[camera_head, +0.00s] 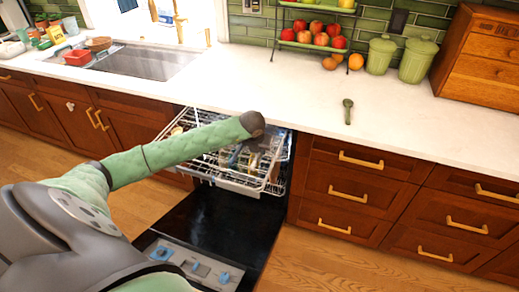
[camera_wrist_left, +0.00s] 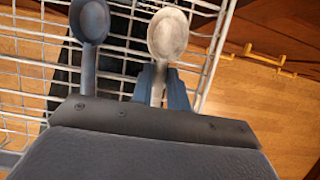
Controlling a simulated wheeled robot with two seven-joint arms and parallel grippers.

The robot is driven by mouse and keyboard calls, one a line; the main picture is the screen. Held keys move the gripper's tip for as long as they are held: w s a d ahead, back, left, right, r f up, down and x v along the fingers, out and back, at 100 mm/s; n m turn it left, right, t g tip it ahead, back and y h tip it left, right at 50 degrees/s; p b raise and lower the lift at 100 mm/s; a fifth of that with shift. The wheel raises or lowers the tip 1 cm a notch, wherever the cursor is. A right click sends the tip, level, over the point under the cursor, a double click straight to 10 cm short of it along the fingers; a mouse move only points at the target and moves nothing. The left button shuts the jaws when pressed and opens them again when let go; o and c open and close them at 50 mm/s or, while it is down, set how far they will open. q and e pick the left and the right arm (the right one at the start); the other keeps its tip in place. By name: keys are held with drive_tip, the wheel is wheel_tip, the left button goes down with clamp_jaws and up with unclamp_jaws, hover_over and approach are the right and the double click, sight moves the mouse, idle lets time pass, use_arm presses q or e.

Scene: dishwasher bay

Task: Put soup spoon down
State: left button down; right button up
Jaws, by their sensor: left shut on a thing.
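My left gripper (camera_wrist_left: 161,88) shows in the left wrist view, its two blue fingers shut around the handle of a pale spoon, which I take as the soup spoon (camera_wrist_left: 168,34). The spoon's bowl points away from the gripper, over the white wire rack (camera_wrist_left: 212,45). A dark blue-grey spoon (camera_wrist_left: 90,20) shows just left of it; its lower end is hidden behind the gripper body. In the head view my left arm reaches over the pulled-out dishwasher rack (camera_head: 240,184) and hides part of it. My right gripper is not in view.
The dishwasher door (camera_head: 200,262) is folded down below the rack. A dark green spoon (camera_head: 347,110) lies on the white counter (camera_head: 285,95), with clear room around it. Green canisters (camera_head: 417,60), a fruit stand (camera_head: 315,36) and a wooden cabinet (camera_head: 482,60) stand behind. The sink (camera_head: 150,62) is at left.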

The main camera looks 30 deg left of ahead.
use_arm(q)
drive_tip(key=shift+f, duration=0.4)
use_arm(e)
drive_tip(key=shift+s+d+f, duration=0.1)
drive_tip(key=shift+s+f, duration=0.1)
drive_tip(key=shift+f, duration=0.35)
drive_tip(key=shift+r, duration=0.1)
use_arm(q)
drive_tip(key=c, duration=1.4)
unclamp_jaws()
drive_tip(key=shift+o, duration=0.2)
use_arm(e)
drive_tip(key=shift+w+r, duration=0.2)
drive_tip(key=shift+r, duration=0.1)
